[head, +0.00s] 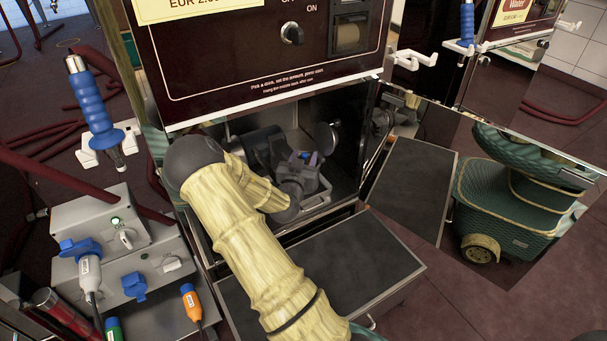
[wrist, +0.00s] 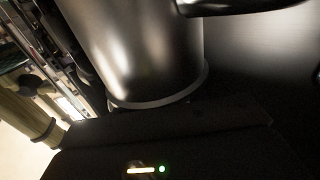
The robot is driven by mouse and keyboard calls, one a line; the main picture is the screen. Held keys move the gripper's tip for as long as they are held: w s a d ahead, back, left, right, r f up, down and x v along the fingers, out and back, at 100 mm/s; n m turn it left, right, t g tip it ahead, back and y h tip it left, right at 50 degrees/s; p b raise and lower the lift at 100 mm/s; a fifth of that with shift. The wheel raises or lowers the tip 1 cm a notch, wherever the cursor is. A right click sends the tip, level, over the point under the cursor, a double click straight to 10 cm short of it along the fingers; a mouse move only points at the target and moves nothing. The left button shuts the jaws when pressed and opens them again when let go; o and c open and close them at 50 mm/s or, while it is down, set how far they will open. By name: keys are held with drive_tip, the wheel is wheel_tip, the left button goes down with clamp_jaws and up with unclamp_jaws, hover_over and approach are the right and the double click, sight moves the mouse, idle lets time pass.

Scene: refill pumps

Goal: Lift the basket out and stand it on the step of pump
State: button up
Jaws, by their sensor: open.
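My gripper (head: 304,168) is open inside the pump's open lower compartment, at the end of my cream-sleeved arm. The fingertips are small and partly hidden among dark parts. No basket shows clearly; a dark cylinder (head: 262,144) lies left of the gripper and may be part of it. In the wrist view a dark metallic cylinder (wrist: 140,50) fills the upper middle, close to the camera. I cannot tell whether the gripper touches it. The step (head: 345,268) has a dark top with a metal rim, low in front of the compartment, partly behind my arm; its visible top is bare.
A polished panel (head: 440,130) stands open right of the compartment and mirrors the step and my base. A control panel with a knob (head: 291,33) overhangs the opening. At left are a blue-handled nozzle (head: 95,105) and grey socket boxes (head: 125,245) with plugs.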

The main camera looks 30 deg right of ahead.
drive_tip(key=shift+s, duration=0.15)
drive_tip(key=c, duration=0.8)
drive_tip(key=shift+r, duration=0.55)
wheel_tip(320, 180, up, 17)
drive_tip(key=p, duration=0.7)
drive_tip(key=shift+p, duration=0.35)
